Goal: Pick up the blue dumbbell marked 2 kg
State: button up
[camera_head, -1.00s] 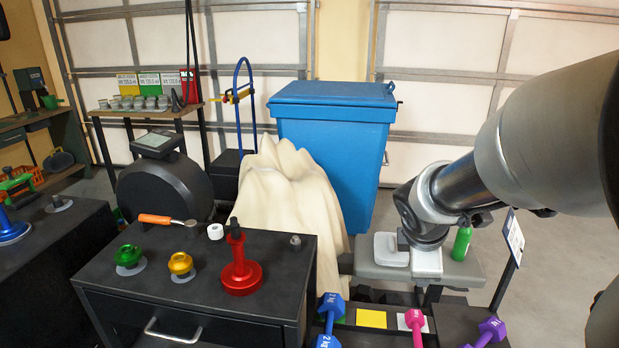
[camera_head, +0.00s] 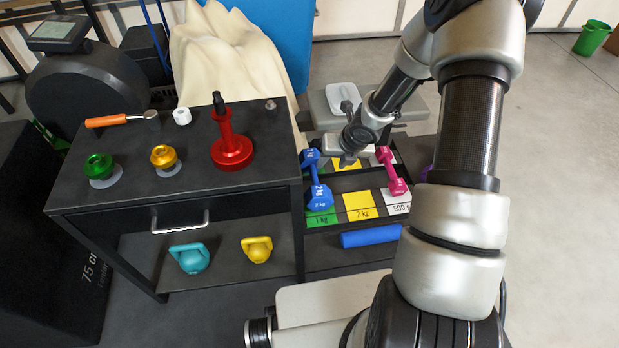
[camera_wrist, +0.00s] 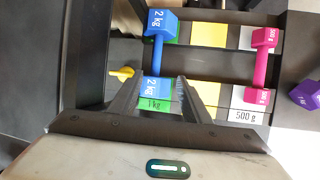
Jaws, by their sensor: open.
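The blue dumbbell marked 2 kg (camera_head: 313,180) lies lengthwise across the rack, over the green 1 kg label (camera_head: 321,220). It also shows in the wrist view (camera_wrist: 158,52), with its near head around the level of my fingertips. My gripper (camera_wrist: 158,84) is open, with one finger on each side of that near head in the picture. Whether the fingers are level with it or above it I cannot tell. In the head view my gripper (camera_head: 347,160) is just right of the dumbbell's far end.
A pink 500 g dumbbell (camera_head: 391,170) lies to the right; the yellow 2 kg label (camera_head: 358,206) between is bare. A purple dumbbell (camera_wrist: 306,95) is farther right. A black table (camera_head: 190,188) with a red stand (camera_head: 231,148) borders the rack's left side.

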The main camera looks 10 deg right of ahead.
jog(key=b, duration=0.5)
send_near(315, 177)
jog(key=x, duration=0.5)
jog(key=shift+s+d+f, duration=0.3)
jog(key=shift+f, duration=0.2)
jog(key=x, duration=0.2)
jog(key=b+x, duration=0.1)
jog(key=x, duration=0.3)
jog(key=shift+w+a+r+b, duration=0.15)
jog(key=shift+w+a+b, duration=0.05)
jog(key=shift+a+b, duration=0.1)
grip_shut()
jog(key=shift+w+r, duration=0.2)
